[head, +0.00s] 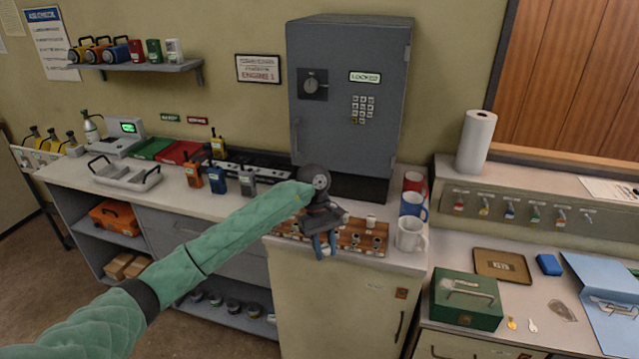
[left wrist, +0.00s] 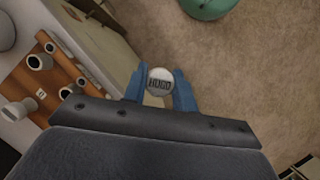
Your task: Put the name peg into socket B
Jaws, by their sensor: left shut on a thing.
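My left gripper (head: 324,246) points down just in front of the wooden socket board (head: 350,238) on the counter. Its blue fingers are shut on a round white name peg (left wrist: 160,80), marked HUGO, which shows between the fingertips in the left wrist view. In that view the peg is over the floor, apart from the board (left wrist: 58,72). The board has several dark-rimmed sockets, and another white peg (head: 371,221) stands in it. My arm hides part of the board in the head view. I cannot read the socket letters. My right gripper is not in view.
A grey safe (head: 348,100) marked LOCKED stands behind the board. Mugs, including a white one (head: 410,234), stand at its right. Several radios, one of them blue (head: 218,182), stand to the left. A green box (head: 466,300) sits on the right counter. The floor in front is open.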

